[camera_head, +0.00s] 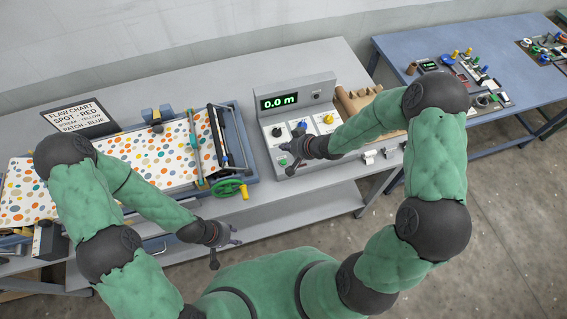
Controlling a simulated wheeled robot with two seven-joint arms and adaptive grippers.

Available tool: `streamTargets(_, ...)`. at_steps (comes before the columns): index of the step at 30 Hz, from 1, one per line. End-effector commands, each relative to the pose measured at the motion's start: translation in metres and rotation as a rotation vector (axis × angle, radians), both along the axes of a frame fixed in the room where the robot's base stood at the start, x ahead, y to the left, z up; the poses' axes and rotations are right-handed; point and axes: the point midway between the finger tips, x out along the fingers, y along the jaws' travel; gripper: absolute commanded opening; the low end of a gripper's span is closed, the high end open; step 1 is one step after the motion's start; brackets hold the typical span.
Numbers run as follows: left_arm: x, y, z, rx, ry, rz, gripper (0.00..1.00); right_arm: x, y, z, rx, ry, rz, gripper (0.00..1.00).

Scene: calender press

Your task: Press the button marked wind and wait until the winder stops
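The control box (262,121) stands on the grey bench, its green display (280,102) reading 0.0 m. Its sloped face has white plates with a dark knob (277,131), a blue control (302,125) and a yellow one (328,119). A green button (283,161) is partly visible low on the left. The labels are too small to read, so I cannot tell which is wind. My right gripper (287,159) is over the lower left of the panel, fingers apart, hiding part of it; contact cannot be told. My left gripper (225,252) is open and empty in front of the bench.
The calender press with a spotted sheet (150,158), rollers and a green handwheel (229,188) stands left of the box. A flaw chart sign (76,117) stands behind it. A brown roll (358,101) lies right of the box. A blue table (425,46) holds small parts.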

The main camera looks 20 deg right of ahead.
Motion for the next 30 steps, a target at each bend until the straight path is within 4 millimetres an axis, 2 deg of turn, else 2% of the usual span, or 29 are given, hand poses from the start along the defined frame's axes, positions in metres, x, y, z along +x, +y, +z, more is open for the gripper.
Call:
streamTargets(3, 0.000, 0.000, -0.018, 0.000, 0.000, 0.000, 0.40, 0.000, 0.000, -0.017, 0.000, 0.000, 0.000, 0.00)
streamTargets(15, 0.000, 0.000, -0.059, 0.000, 0.000, 0.000, 0.40, 0.000, 0.000, -0.060, 0.001, 0.001, 0.000, 0.00)
streamTargets(21, 0.000, 0.000, -0.067, 0.000, 0.000, 0.000, 0.40, 0.000, 0.000, -0.071, 0.000, 0.000, 0.000, 0.00)
streamTargets(30, 0.000, 0.000, -0.066, 0.000, 0.000, 0.000, 0.40, 0.000, 0.000, -0.071, 0.000, -0.001, -0.001, 0.00)
